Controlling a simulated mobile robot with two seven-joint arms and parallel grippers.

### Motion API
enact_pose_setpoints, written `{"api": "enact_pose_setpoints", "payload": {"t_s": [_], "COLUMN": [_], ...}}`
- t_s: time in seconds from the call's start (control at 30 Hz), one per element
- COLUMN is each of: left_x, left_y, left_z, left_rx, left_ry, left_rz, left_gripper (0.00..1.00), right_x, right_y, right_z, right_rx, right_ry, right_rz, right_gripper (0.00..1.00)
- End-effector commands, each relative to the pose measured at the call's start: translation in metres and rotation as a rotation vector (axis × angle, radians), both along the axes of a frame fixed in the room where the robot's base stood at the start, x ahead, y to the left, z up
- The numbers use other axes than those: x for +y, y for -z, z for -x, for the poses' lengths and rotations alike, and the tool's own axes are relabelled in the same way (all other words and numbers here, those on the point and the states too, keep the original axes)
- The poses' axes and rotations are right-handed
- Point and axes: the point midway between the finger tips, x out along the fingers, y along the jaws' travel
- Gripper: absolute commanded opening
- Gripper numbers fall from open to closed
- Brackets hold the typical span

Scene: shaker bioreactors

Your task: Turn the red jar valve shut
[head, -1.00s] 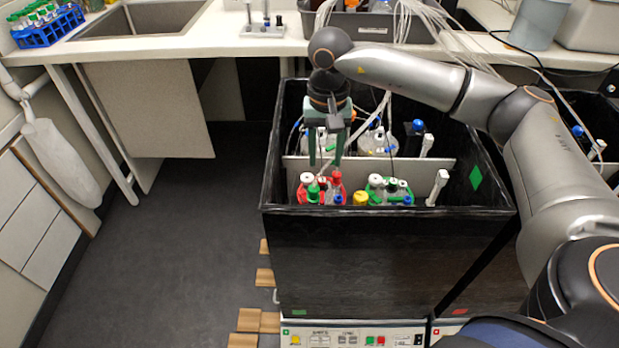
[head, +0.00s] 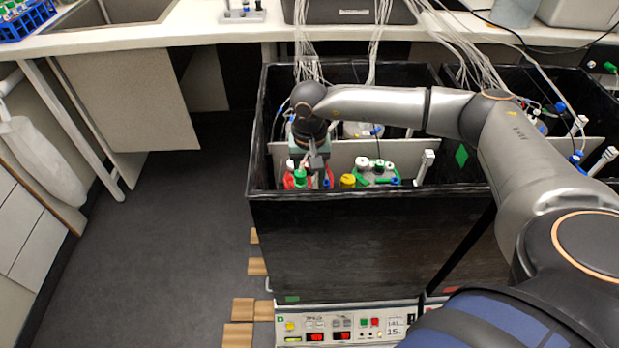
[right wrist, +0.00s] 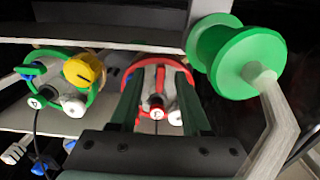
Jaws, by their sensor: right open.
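The jar with the red ring lid (head: 289,181) stands in the front left of the black box. My right gripper (head: 312,166) is over it, pointing down, and hides much of its top. In the right wrist view, the open gripper (right wrist: 160,108) has one green finger on each side of the jar top. The red ring (right wrist: 161,61) shows beyond the fingers. A small red valve part (right wrist: 156,99) lies between the fingers, with white and dark fittings around it. I cannot tell whether the fingers touch it. My left gripper is not in view.
A green-ringed jar (head: 378,166) stands to the right, with a yellow cap (head: 348,180) between. A large green knob (right wrist: 237,62) is close beside the gripper in the wrist view. The black box's front wall (head: 340,240) and tubes behind crowd the arm.

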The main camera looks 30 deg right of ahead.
Motion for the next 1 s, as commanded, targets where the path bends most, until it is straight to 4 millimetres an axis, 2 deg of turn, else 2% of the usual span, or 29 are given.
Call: {"api": "enact_pose_setpoints", "payload": {"t_s": [0.23, 0.63, 1.0], "left_x": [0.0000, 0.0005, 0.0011], "left_y": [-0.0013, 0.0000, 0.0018], "left_z": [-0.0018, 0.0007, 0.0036], "left_rx": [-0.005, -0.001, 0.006], "left_ry": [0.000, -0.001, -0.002], "left_rz": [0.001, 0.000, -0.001], "left_gripper": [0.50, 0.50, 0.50], "right_x": [0.0002, 0.0003, 0.0003], "right_y": [0.0002, -0.0002, -0.0005], "right_z": [-0.0001, -0.0002, -0.0004], "right_rx": [0.000, -0.001, -0.001], "right_ry": [-0.001, -0.001, 0.000], "right_rz": [0.000, -0.001, 0.000], "right_gripper": [0.45, 0.00, 0.00]}}
